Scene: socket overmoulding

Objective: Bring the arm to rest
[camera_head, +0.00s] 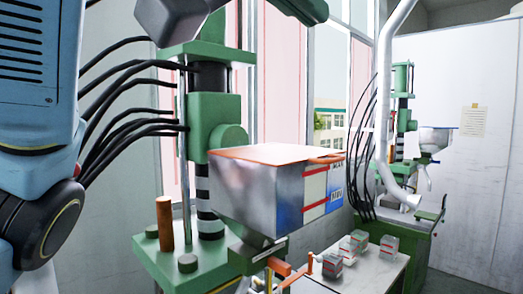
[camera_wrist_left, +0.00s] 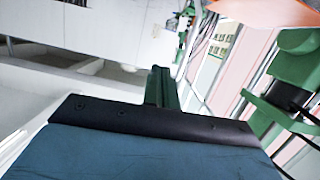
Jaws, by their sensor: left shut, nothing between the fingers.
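My left arm (camera_head: 38,90) comes in along the left edge of the head view, with a blue link and a black joint. I cannot make out its gripper clearly there. In the left wrist view, my left gripper (camera_wrist_left: 161,80) shows its dark fingers close together beyond a black bar. It is shut, with nothing seen between the fingers.
A green machine (camera_head: 207,110) with a grey, orange-rimmed hopper (camera_head: 255,190) stands close in front. Black cables (camera_head: 125,85) hang between it and my arm. Several small clear blocks (camera_head: 388,246) sit on a pale table (camera_head: 372,275). A second green machine (camera_head: 403,120) stands behind.

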